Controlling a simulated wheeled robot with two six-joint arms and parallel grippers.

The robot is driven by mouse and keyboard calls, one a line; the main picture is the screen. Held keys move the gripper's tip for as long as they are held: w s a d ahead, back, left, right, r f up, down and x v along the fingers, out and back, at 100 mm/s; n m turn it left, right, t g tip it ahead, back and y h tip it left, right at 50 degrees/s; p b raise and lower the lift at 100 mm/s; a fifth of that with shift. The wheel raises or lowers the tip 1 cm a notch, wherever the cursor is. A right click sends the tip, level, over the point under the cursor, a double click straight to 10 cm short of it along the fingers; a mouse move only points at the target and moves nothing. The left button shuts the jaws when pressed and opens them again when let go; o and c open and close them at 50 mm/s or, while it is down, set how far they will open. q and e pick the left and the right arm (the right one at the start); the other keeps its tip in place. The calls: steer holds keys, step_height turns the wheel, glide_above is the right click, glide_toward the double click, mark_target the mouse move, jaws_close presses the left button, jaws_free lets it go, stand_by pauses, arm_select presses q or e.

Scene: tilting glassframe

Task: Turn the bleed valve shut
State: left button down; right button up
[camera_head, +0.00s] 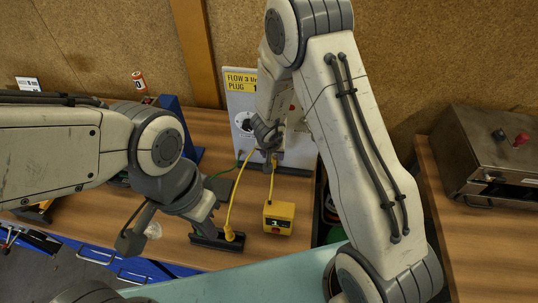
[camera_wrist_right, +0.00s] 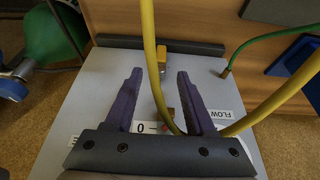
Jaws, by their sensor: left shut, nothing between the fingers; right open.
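A yellow hose passes between the fingers. A 0 mark (camera_wrist_right: 145,127) and a small brown part (camera_wrist_right: 171,114) show near the finger roots. I cannot tell which part is the bleed valve. My left gripper (camera_head: 218,241) is shut and empty, low over the bench front.
A yellow box (camera_head: 279,217) and yellow hoses (camera_head: 237,185) lie close to both grippers. A green hose (camera_wrist_right: 265,45) runs beside the panel. A steel case (camera_head: 490,150) with a red knob stands on the right bench. A small can (camera_head: 138,80) is at the back left.

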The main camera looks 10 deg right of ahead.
mark_target(274, 164)
steer(key=b+x, duration=0.3)
steer(key=x, duration=0.6)
steer(key=shift+w+a+f, duration=0.1)
steer(key=shift+a+f, duration=0.05)
steer(key=shift+f, duration=0.05)
steer(key=shift+w+f, duration=0.2)
steer(key=shift+f, duration=0.2)
jaws_close()
stand_by(0.8)
